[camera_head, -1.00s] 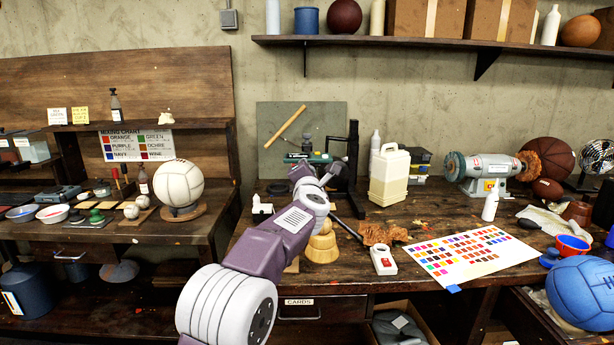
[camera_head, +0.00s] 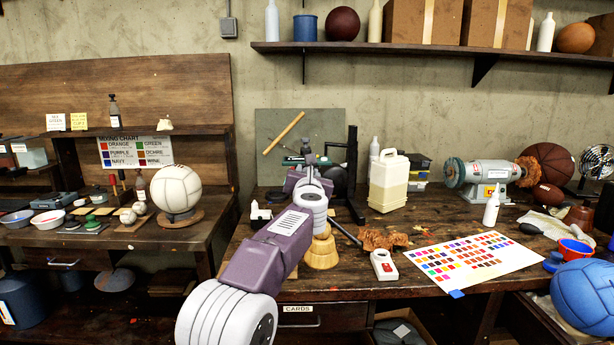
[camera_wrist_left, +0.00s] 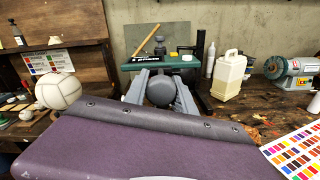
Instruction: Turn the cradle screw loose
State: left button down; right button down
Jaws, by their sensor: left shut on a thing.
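My left gripper (camera_head: 307,166) reaches in over the bench at the black stand (camera_head: 352,170). In the left wrist view its two grey fingers (camera_wrist_left: 161,82) sit on either side of a round dark grey knob (camera_wrist_left: 160,93), which looks like the cradle screw, and are shut on it. Just behind the knob is a green block (camera_wrist_left: 158,62) with a dark label and a small dark knob on top. My wrist and fingers hide most of the screw in the head view, so its thread and turn cannot be seen. My right gripper is not in view.
A cream jug (camera_head: 389,182) stands right of the stand. A wooden stepped base (camera_head: 322,252) and a white device with a red button (camera_head: 383,265) lie in front. A colour chart (camera_head: 474,259) covers the bench further right, near a grinder (camera_head: 482,178).

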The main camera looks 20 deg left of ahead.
pick_arm(q)
jog(key=shift+r, duration=0.15)
dwell(0.4)
jog(key=c, duration=1)
grip_release()
jog(key=shift+c, duration=0.2)
jog(key=b+v, duration=0.3)
jog(key=v, duration=0.6)
jog(key=shift+b, duration=0.3)
jog(key=shift+a, duration=0.1)
